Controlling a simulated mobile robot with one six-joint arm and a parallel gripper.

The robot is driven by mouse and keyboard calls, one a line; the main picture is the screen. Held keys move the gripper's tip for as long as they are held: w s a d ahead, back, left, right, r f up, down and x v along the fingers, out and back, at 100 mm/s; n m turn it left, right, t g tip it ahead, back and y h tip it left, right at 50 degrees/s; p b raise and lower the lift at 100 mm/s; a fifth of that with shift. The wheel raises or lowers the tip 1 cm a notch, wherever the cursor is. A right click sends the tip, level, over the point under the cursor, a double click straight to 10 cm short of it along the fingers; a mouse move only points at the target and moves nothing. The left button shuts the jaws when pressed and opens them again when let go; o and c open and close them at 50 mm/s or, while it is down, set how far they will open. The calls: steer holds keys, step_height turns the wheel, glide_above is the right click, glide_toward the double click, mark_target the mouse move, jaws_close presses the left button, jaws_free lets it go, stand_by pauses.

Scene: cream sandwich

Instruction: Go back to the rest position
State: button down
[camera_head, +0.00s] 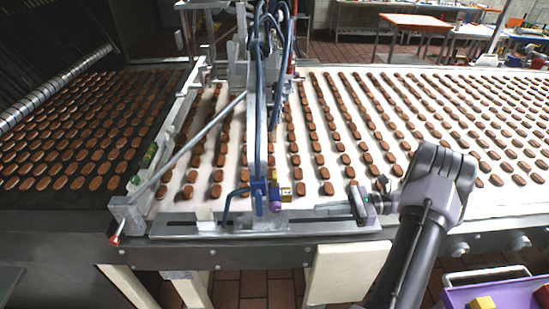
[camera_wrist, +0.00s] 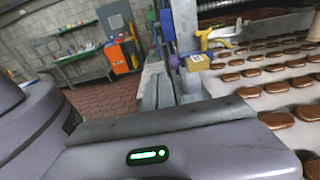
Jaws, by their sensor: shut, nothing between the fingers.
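My gripper (camera_head: 318,209) reaches in from the right at the front edge of the conveyor, pointing left. Its fingers are shut and empty. It is low over the metal front rail, a little right of a yellow block (camera_head: 285,194) with a marker on it. A gap shows between fingertips and block. The yellow block is fixed beside a blue upright bracket (camera_head: 259,196) and also shows in the wrist view (camera_wrist: 199,61). My arm's grey links fill the lower part of the wrist view.
Rows of brown sandwich biscuits lie on the white conveyor (camera_head: 283,205) beside and behind my gripper. A dark belt (camera_head: 60,203) with more biscuits is at left.

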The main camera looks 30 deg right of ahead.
steer(key=a+r+n+g+h+b, duration=0.3)
steer(key=a+n+g, duration=0.1)
steer(key=a, duration=0.4)
steer(key=a+r+n+g+h+b, duration=0.25)
steer(key=a+n+g, duration=0.2)
steer(key=a, duration=0.35)
steer(key=s+a+r+n+t+h+b, duration=0.2)
steer(key=s+a+n+t+h+b, duration=0.3)
steer(key=s+a+n, duration=0.5)
steer(key=s+a+t+h, duration=0.1)
steer(key=a+h, duration=0.1)
steer(key=a, duration=0.1)
steer(key=shift+s+n, duration=0.35)
steer(key=shift+a, duration=0.1)
